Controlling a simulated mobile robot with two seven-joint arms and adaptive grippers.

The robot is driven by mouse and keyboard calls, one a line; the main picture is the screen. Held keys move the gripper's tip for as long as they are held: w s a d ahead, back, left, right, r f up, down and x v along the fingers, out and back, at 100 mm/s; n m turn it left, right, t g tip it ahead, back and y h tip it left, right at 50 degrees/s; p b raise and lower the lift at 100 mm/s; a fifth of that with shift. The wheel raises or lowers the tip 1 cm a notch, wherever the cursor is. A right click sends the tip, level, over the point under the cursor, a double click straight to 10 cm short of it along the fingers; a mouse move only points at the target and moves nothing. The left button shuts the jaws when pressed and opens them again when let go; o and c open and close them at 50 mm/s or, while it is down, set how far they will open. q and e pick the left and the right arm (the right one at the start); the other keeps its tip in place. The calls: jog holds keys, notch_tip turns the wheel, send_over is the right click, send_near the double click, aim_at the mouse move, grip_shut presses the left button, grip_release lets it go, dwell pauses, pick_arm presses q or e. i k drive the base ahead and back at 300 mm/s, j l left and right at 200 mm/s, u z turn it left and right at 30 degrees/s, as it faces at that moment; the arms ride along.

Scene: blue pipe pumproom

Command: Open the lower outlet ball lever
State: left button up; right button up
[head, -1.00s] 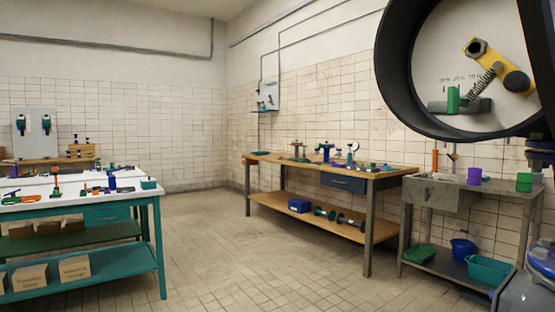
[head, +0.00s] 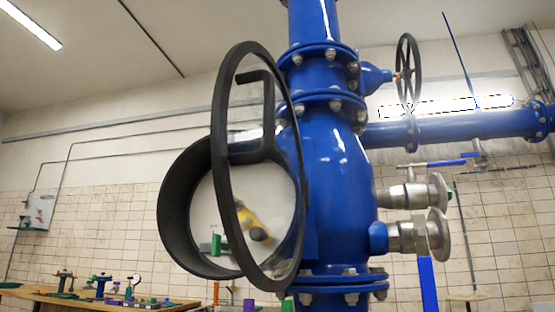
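A blue vertical pipe body (head: 335,170) stands in the middle of the head view. Two short steel ball-valve outlets stick out from its right side, one above the other, each ending in a round flange. The lower outlet (head: 408,238) has a flat blue lever (head: 428,285) hanging straight down, across the outlet's line; its lower end is cut off by the frame. The upper outlet (head: 408,197) has a blue lever (head: 445,162) lying roughly level above it, along the outlet's line. Neither of my grippers shows in the head view.
A black round housing with a hinged glass cover (head: 258,165), standing ajar, juts out left of the pipe. A black handwheel (head: 408,72) and a horizontal blue pipe (head: 455,128) are above the outlets. A wooden workbench (head: 60,297) stands at the lower left.

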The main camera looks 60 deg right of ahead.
aim_at(427, 279)
jog(key=k+j+z, duration=0.15)
jog(key=z, duration=1.05)
jog(key=i+l+z, duration=0.15)
jog(key=i+z, duration=0.35)
jog(key=k, duration=0.1)
